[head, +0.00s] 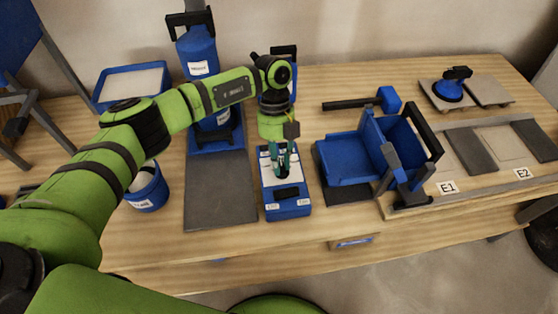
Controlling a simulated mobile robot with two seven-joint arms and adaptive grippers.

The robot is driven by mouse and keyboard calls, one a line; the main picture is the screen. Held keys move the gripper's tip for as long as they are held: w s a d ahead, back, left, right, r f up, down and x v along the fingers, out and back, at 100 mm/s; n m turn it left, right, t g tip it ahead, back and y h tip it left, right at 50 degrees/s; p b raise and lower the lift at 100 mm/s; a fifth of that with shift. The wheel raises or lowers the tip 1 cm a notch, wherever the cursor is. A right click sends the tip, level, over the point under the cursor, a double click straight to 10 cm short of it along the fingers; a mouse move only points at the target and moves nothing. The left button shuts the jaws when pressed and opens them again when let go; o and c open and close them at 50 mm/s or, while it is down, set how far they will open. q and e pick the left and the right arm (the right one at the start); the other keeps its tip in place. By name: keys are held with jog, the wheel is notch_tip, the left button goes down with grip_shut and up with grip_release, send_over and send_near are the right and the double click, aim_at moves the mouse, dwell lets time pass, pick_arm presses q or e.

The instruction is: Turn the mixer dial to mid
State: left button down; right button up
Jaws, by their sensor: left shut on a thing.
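The mixer control box (289,208) is a blue box with a pale top panel and small white labels on its front edge. It stands near the front of the wooden table, in the middle of the head view. My left gripper (283,172) points down over the box's top and is shut on the dial there. The dial itself is mostly hidden by the fingers, so I cannot read its setting. A dark round patch shows on the panel just in front of the fingertips. My right gripper is not in view.
A dark grey mat (220,200) lies left of the box, with a blue bucket (147,190) beyond it. A blue tub (347,160) stands close on the right. Tiles (470,150) lie farther right. A blue tray (132,84) is at the back left.

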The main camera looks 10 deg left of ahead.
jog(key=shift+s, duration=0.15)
pick_arm(q)
jog(key=c, duration=1.1)
grip_release()
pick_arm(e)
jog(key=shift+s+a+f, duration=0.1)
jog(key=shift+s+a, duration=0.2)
pick_arm(q)
jog(key=shift+r, duration=0.1)
jog(key=shift+w+r, duration=0.15)
jog(key=shift+r, duration=0.15)
jog(key=v, duration=1.1)
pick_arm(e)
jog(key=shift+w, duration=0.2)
pick_arm(q)
jog(key=shift+r, duration=0.1)
